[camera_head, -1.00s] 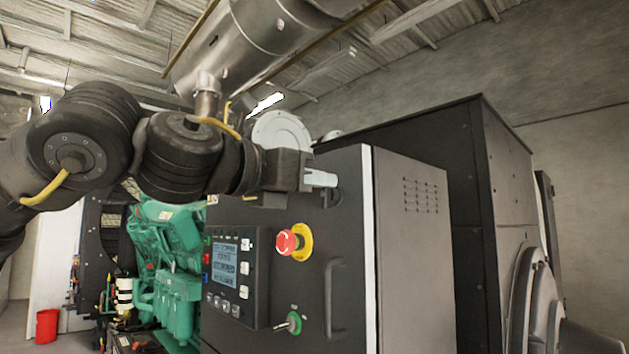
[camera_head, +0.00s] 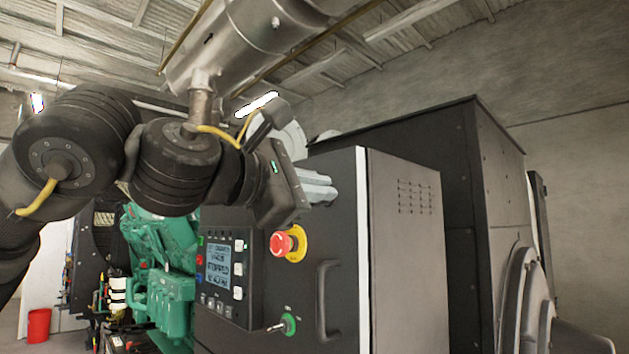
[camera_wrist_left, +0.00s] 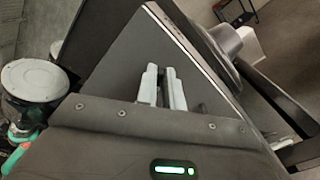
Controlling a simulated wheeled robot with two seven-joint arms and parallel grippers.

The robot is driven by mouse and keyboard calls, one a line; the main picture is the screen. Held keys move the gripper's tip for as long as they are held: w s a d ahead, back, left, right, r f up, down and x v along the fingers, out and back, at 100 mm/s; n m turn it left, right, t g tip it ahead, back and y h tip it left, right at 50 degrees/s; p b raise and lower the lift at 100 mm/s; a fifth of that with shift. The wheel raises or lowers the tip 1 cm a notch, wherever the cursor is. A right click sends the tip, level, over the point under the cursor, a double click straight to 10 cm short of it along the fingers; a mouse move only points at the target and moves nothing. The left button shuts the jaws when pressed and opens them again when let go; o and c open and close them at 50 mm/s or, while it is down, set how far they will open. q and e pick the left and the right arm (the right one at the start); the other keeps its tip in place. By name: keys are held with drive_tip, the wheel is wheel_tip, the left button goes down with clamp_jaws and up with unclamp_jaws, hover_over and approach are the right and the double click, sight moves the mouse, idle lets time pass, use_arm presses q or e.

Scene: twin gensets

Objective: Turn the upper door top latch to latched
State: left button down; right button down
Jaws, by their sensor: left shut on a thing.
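The upper door (camera_head: 335,240) is the dark front panel of the control cabinet, with a long vertical handle (camera_head: 327,300). My left gripper (camera_head: 328,190) is at the upper part of this door, close to its right edge, with its body tilted. Its pale fingers are shut on the upper door top latch, which is mostly hidden behind them, so its exact angle cannot be read. In the left wrist view the two fingers (camera_wrist_left: 162,88) lie close together against the dark panel. My right gripper is not in view.
Below my gripper are a red emergency stop button (camera_head: 284,243) on a yellow ring, a green key switch (camera_head: 288,323) and a control display (camera_head: 219,262). A green engine (camera_head: 165,270) stands at the left, under a large metal exhaust pipe (camera_head: 250,45).

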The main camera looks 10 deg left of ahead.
use_arm(q)
drive_tip(key=m, duration=0.3)
drive_tip(key=f+m+p, duration=0.1)
drive_tip(key=m, duration=0.2)
drive_tip(key=shift+d+f, duration=0.1)
drive_tip(key=shift+m, duration=0.3)
idle(0.3)
drive_tip(key=c, duration=1.5)
unclamp_jaws()
drive_tip(key=b+v, duration=0.4)
drive_tip(key=v, duration=0.6)
drive_tip(key=shift+s+a+b, duration=0.3)
